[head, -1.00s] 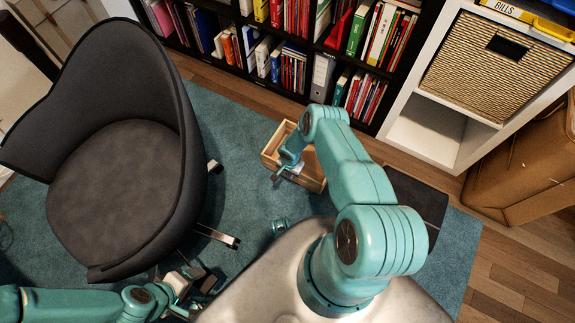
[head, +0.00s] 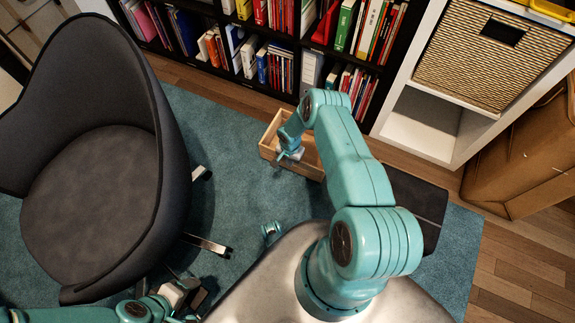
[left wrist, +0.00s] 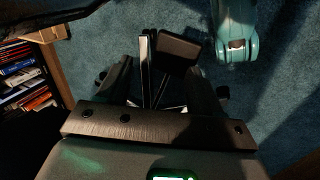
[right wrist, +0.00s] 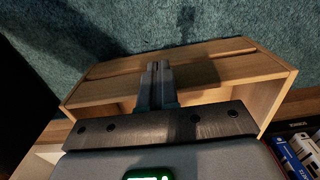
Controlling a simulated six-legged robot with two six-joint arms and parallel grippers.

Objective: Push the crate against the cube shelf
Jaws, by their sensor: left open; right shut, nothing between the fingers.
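The crate (head: 268,135) is an open light wooden box on the floor before the black cube shelf (head: 225,78). Only a narrow strip shows between them in the head view; the arm hides part of it, and I cannot tell whether they touch. My right gripper (head: 290,153) is shut and empty at the crate's near side. In the right wrist view its fingers (right wrist: 157,68) overlap the crate's boards (right wrist: 215,62); contact is unclear. My left gripper (head: 188,305) is open, low beside the chair; its spread fingers (left wrist: 162,85) show in the left wrist view.
A grey swivel chair (head: 95,170) stands at left, its base close to my left gripper. A white shelf unit (head: 425,125) with a woven basket (head: 490,60) and a brown cardboard-like box (head: 520,165) stand at right. Blue carpet (head: 235,205) lies open between chair and crate.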

